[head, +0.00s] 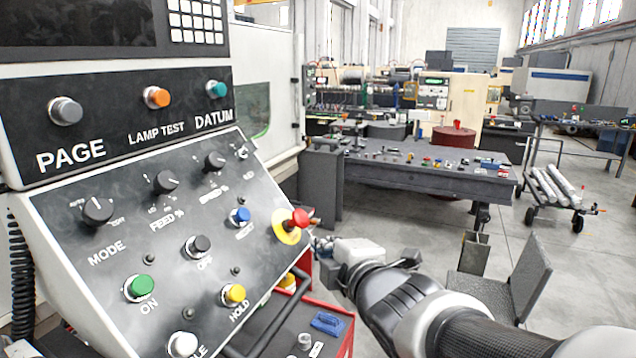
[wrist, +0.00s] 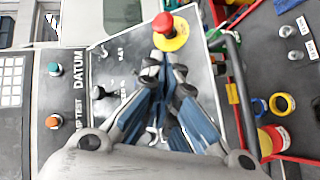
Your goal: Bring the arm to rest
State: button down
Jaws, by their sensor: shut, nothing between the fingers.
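My arm (head: 415,305) reaches in from the lower right of the head view, stretched toward the slanted control panel (head: 205,275). My gripper (head: 318,243) is at the panel's right edge, close to the red mushroom button (head: 299,218) on its yellow collar (head: 287,236). In the wrist view my gripper (wrist: 164,60) is shut and empty. Its tips lie just below the red button (wrist: 163,22) in the picture. I cannot tell whether they touch the button or its collar.
A dark rail (head: 270,318) runs along the panel's lower right edge. Below it is a red-edged cart (head: 345,335) with small items. A dark workbench (head: 430,175) stands behind. Floor at right is mostly open.

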jog(key=s+d+f+m+g+h+b, duration=0.1)
jog(key=s+d+f+m+g+h, duration=0.1)
jog(key=s+d+f+m+h, duration=0.45)
jog(key=s+d+f+m+g, duration=0.2)
jog(key=s+f+m, duration=0.1)
jog(key=s, duration=0.4)
jog(key=s+d+f+m+g+b, duration=0.1)
jog(key=s+d+f+m+g, duration=0.2)
jog(key=s+m, duration=0.3)
jog(key=s+d+f+m+g+y+b, duration=0.1)
jog(key=s+d+f+m+g, duration=0.1)
jog(key=s+m, duration=0.3)
jog(key=s+f, duration=0.1)
jog(key=s, duration=0.2)
jog(key=shift+s+d+f, duration=0.2)
jog(key=shift+d+f, duration=0.05)
jog(key=shift+d, duration=0.05)
